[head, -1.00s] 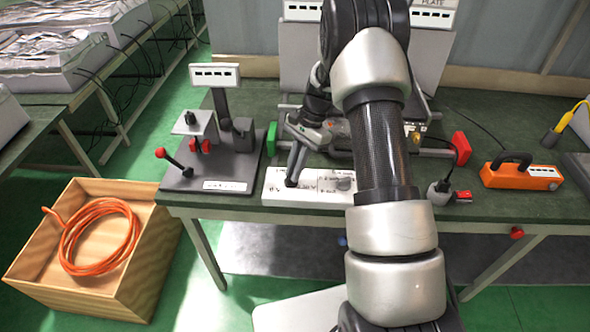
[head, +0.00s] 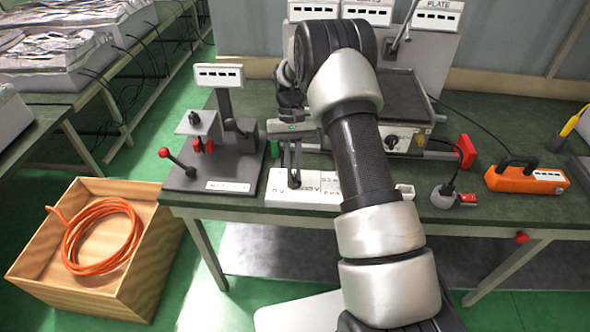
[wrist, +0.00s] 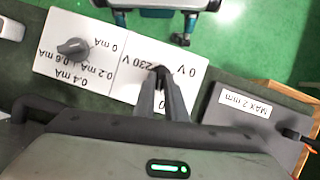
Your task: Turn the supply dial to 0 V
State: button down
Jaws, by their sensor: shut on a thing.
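A white supply box (head: 279,199) lies at the front edge of the green bench. In the wrist view the box (wrist: 118,82) reads upside down, with "230 V" and "0 V" beside the dark supply dial (wrist: 160,70). My gripper (head: 293,182) reaches down onto this dial and is shut on it. In the wrist view my gripper (wrist: 162,84) covers most of the dial, so I cannot tell which mark it points at. A second, grey dial (wrist: 72,48) with mA marks sits on the same box, clear of my fingers.
A dark stand with a red-knobbed lever (head: 164,153) is left of the box. A machine with a dark plate (head: 392,94) stands behind my arm. An orange handled block (head: 525,180) and a grey plug (head: 443,196) are to the right. A wooden crate (head: 60,262) holds orange cable.

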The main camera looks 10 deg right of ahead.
jog(key=n, duration=0.2)
jog(key=n+h, duration=0.2)
jog(key=n, duration=0.1)
jog(key=shift+a+n, duration=0.3)
jog(key=n, duration=0.2)
jog(key=n+t+h, duration=0.1)
jog(key=n, duration=0.1)
jog(key=n+h, duration=0.1)
jog(key=n, duration=0.1)
jog(key=shift+s+a+t, duration=0.3)
jog(key=shift+t, duration=0.1)
jog(key=n, duration=0.2)
jog(key=n+t, duration=0.1)
jog(key=n, duration=0.1)
jog(key=n+t+h, duration=0.1)
jog(key=shift+s+a+n, duration=0.1)
jog(key=shift+s+n, duration=0.2)
jog(key=shift+n, duration=0.1)
jog(key=n, duration=0.1)
jog(key=n+t, duration=0.1)
jog(key=n, duration=0.1)
jog(key=n+t, duration=0.1)
jog(key=n, duration=0.1)
jog(key=shift+s+p, duration=0.3)
jog(key=shift+n, duration=0.3)
jog(key=c, duration=1.8)
grip_release()
jog(key=shift+r, duration=0.1)
